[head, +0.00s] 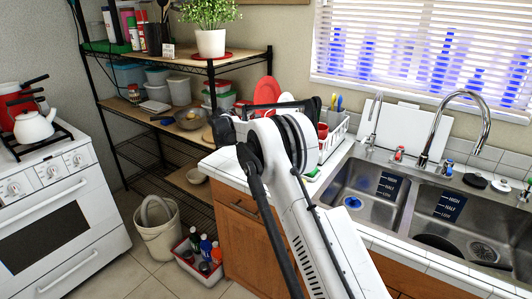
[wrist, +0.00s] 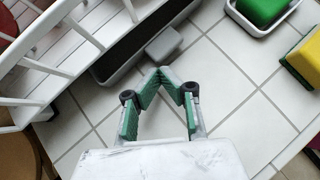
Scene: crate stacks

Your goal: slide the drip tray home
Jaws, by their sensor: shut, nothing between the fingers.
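The drip tray (wrist: 128,42) is a long dark tray with a light grey rim, in the wrist view at the upper left. It lies partly under the white dish rack (wrist: 62,50) and partly out on the white tiled counter. A grey tab (wrist: 164,45) sticks out from its near side. My gripper (wrist: 162,72) is shut and empty, its green fingertips together just short of the tab, with a small gap visible. In the head view the dish rack (head: 335,138) stands left of the sink; my arm hides the tray and gripper there.
A green sponge (wrist: 263,10) in a small holder and a yellow-green sponge (wrist: 304,60) lie to the right in the wrist view. The sink (head: 370,190) is right of the rack. The tiles (wrist: 225,75) between gripper and sponges are clear.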

